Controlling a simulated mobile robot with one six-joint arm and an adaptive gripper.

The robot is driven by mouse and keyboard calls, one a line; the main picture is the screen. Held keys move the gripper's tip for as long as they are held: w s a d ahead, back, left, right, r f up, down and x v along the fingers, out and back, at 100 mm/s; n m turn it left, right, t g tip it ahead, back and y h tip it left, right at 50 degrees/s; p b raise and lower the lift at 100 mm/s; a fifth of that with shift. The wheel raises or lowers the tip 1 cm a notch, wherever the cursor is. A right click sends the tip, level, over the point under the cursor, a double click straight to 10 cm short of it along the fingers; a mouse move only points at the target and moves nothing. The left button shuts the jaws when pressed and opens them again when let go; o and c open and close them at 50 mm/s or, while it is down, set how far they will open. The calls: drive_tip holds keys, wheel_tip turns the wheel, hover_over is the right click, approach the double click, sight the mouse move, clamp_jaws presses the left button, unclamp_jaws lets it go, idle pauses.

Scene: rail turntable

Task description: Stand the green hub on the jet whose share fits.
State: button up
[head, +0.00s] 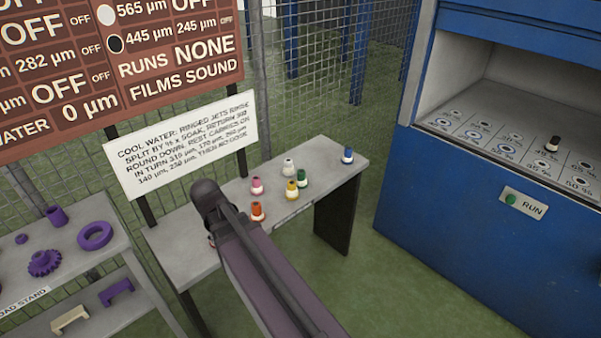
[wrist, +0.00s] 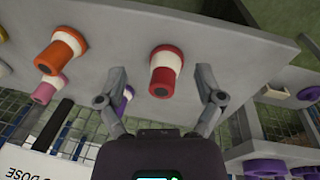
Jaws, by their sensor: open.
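The green hub (head: 301,178), with a pale base, stands on the grey table (head: 335,172) in the head view, just behind the yellow hub. The wrist view does not clearly show it. The jets are marked spots on the cabinet floor (head: 481,107) at right; several have blue rings, and their share labels are too small to read surely. My gripper (wrist: 162,72) is open and empty in the wrist view, its fingers either side of a red hub (wrist: 165,72) with a white band. In the head view my arm hides the gripper and most of that hub.
Yellow (head: 291,190), orange (head: 258,211), pink (head: 257,186), white (head: 289,167) and blue (head: 347,155) hubs share the table. A black hub (head: 553,144) stands in the cabinet. A RUN button (head: 510,199) is on its front. A stand (head: 100,220) with purple parts is at left.

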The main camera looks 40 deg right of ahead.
drive_tip(key=w+d+n+h, duration=0.1)
drive_tip(key=w+d+n, duration=0.1)
drive_tip(key=d, duration=0.2)
drive_tip(key=w+d+r+n+h, duration=0.1)
drive_tip(key=w+d+n, duration=0.1)
drive_tip(key=d, duration=0.2)
drive_tip(key=w+d+r+n+h, duration=0.1)
drive_tip(key=w+d+n, duration=0.1)
drive_tip(key=d, duration=0.3)
drive_tip(key=shift+w+r+n+h, duration=0.1)
drive_tip(key=shift+r+n+h, duration=0.15)
drive_tip(key=shift+n, duration=0.25)
drive_tip(key=n+h, duration=0.4)
drive_tip(key=n, duration=0.5)
approach(300, 172)
drive_tip(key=shift+v, duration=1.35)
drive_tip(key=shift+f, duration=0.1)
drive_tip(key=b+x, duration=0.5)
drive_tip(key=x, duration=0.2)
drive_tip(key=shift+d+f, duration=0.15)
drive_tip(key=shift+f, duration=0.15)
drive_tip(key=shift+d+f+b, duration=0.2)
drive_tip(key=shift+d+b, duration=0.15)
drive_tip(key=shift+b, duration=0.1)
drive_tip(key=shift+f, duration=0.1)
drive_tip(key=shift+b+x, duration=1.8)
drive_tip(key=shift+x, duration=0.75)
